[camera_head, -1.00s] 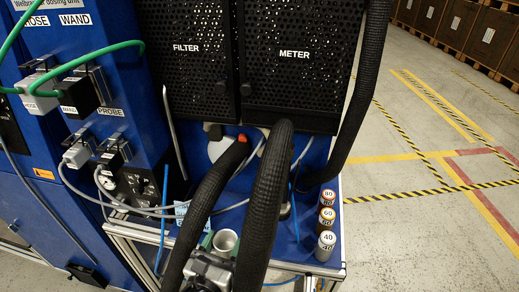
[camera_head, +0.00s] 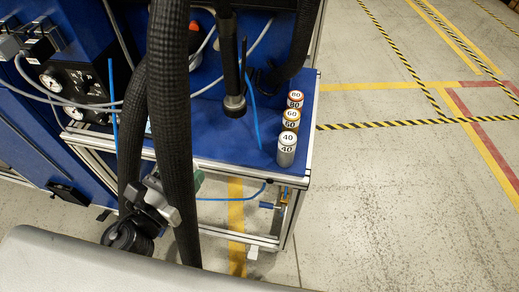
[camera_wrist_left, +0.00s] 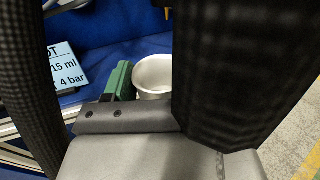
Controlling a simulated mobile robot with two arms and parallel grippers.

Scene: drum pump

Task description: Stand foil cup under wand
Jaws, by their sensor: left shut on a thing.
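The foil cup (camera_wrist_left: 152,77) is a silver, round, open-topped cup in the left wrist view, upright and partly covered by a black hose. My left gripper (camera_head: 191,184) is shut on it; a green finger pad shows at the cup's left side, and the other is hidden. In the head view, the hoses hide the cup, and the gripper is low, in front of the blue table's front edge. The wand (camera_head: 234,85) appears to be the dark upright tube above the blue table, to the right of and behind the gripper. My right gripper is out of view.
Thick black hoses (camera_head: 175,110) hang across the gripper. The blue table (camera_head: 225,140) has cans marked 80 (camera_head: 295,99), 60 (camera_head: 291,119) and 40 (camera_head: 287,149) along its right side. A blue printed card (camera_wrist_left: 66,67) lies left of the cup. Open floor lies right.

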